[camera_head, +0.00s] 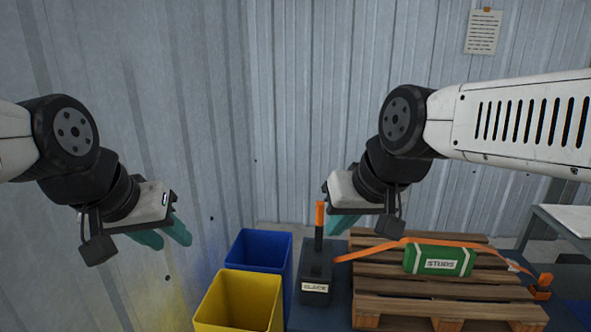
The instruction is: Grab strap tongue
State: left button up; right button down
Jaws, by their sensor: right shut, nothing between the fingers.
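An orange strap (380,248) runs across a wooden pallet (430,308) and over a green box marked STUDS (440,261). Its left end lies close to a black device (317,270) with an upright orange-tipped lever and a label that seems to read SLACK. At the right, the strap meets an orange fitting (541,287). I cannot tell which part is the tongue. My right gripper (342,226) is shut and empty, above and behind the device. My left gripper (165,238) hangs at the left by the wall, its teal fingers apart and empty.
A blue bin (259,247) and a yellow bin (238,302) stand left of the device. A corrugated metal wall (300,100) closes the back and left. A pale-topped table (575,222) stands at the right. A paper notice (483,31) hangs on the wall.

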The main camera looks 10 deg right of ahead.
aim_at(545, 279)
jog(key=z, duration=2.15)
jog(key=u, duration=0.25)
jog(key=i+l+u, duration=0.2)
jog(key=u, duration=0.2)
jog(key=i+l+u, duration=0.2)
jog(key=u, duration=0.2)
jog(key=i+l, duration=0.2)
jog(key=l, duration=0.15)
jog(key=i+l+u, duration=0.2)
jog(key=i+l, duration=0.15)
jog(key=l, duration=0.3)
jog(key=i+l, duration=0.15)
jog(key=l, duration=0.25)
jog(key=i+l+u, duration=0.1)
jog(key=l, duration=0.25)
jog(key=i, duration=0.1)
